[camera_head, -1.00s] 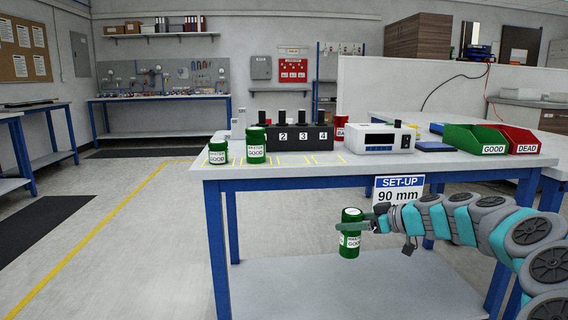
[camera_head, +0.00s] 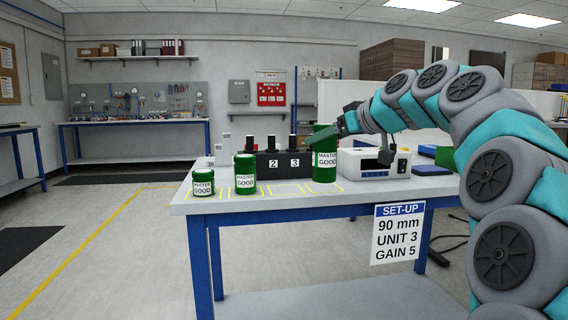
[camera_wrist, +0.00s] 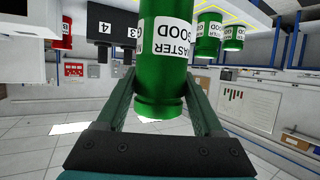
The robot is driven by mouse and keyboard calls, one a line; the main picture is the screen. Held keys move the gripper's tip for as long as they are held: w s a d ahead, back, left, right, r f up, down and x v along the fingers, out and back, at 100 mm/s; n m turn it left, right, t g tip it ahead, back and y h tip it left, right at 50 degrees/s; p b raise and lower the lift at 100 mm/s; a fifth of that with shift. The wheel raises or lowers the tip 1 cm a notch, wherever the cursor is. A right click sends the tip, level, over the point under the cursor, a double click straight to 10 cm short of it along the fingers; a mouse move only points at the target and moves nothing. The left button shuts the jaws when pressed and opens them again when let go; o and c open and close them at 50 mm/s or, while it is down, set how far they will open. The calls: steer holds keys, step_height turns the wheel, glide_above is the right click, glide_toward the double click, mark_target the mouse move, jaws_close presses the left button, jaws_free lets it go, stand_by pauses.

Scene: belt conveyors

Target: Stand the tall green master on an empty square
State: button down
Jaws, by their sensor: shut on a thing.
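The tall green master (camera_head: 325,170), labelled MASTER GOOD, is upright over the right-hand end of the row of yellow-outlined squares on the table. My gripper (camera_head: 340,126) is shut on its upper part from the right; in the wrist view the two fingers lie on either side of the green body (camera_wrist: 160,85). I cannot tell whether its base touches the table. A short green master (camera_head: 203,184) and a medium green master (camera_head: 245,176) stand on squares to the left. An empty square (camera_head: 286,188) lies between the medium and tall ones.
A black block with numbered sockets (camera_head: 270,165) stands close behind the squares. A white meter (camera_head: 372,163) is just right of the tall master. A set-up sign (camera_head: 398,234) reading 90 mm, unit 3, gain 5 hangs at the table's front edge (camera_head: 310,204).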

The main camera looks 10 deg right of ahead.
steer(key=a+p+x, duration=0.1)
steer(key=x, duration=1.2)
steer(key=shift+s+a+r+p, duration=0.2)
steer(key=shift+s+a+p, duration=0.15)
steer(key=shift+a, duration=0.05)
jaws_free()
steer(key=b+v, duration=0.1)
steer(key=v, duration=1.1)
